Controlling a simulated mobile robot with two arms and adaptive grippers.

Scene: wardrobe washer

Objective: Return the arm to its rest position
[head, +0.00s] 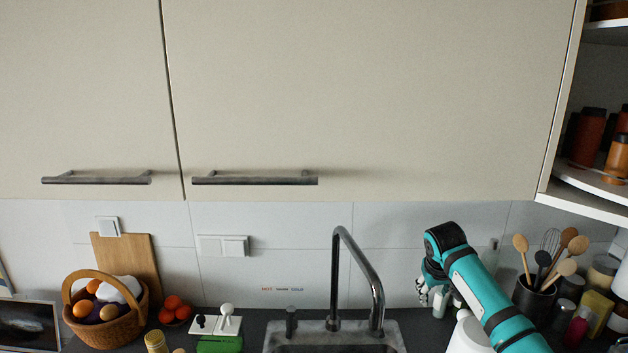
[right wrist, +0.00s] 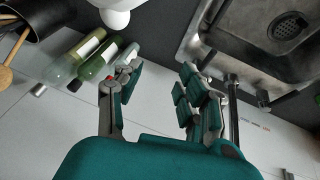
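My teal right arm reaches in from the lower right in the head view, up over the counter. Its right gripper (head: 431,292) points down, to the right of the tap and in front of the tiled wall. In the right wrist view the right gripper (right wrist: 160,78) has its fingers spread apart, with nothing held between them. The left arm and left gripper do not show.
A sink (right wrist: 288,58) and a curved tap (head: 360,262) stand left of my right gripper. Green bottles (right wrist: 98,62) and a utensil pot (head: 532,300) stand on its other side. Closed cupboards (head: 370,100) hang above; an open shelf (head: 590,190) is at right.

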